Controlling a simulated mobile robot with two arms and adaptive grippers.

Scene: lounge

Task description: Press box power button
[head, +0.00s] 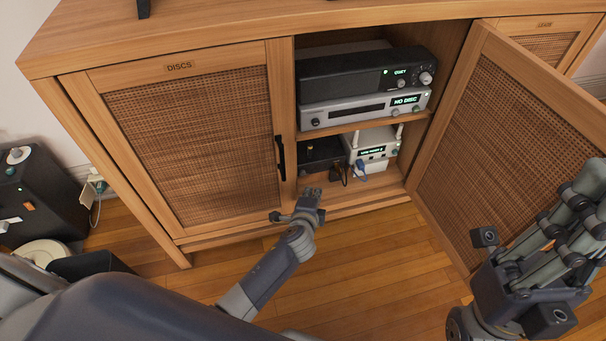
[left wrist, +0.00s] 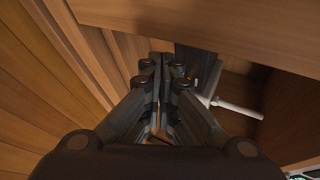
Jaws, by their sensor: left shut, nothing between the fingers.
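A low black box (head: 322,154) sits on the lower shelf of the open cabinet bay, left of a white unit (head: 372,146) with antennas and a small lit green display. A power button on the black box is too small to make out for sure. My left gripper (head: 311,194) is in front of the bay's lower edge, below the black box, shut and empty. Its closed fingers also show in the left wrist view (left wrist: 165,75), with a white antenna (left wrist: 238,108) to their right. My right gripper (head: 575,215) is at the right edge; its fingertips are unclear.
A black receiver (head: 345,72) and a silver disc player (head: 355,111) showing "NO DISC" fill the upper shelf. Cables hang before the lower units. The right door (head: 500,140) stands open beside my right arm; the left door (head: 190,140), marked "DISCS", is shut. Wooden floor (head: 360,270) is clear in front.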

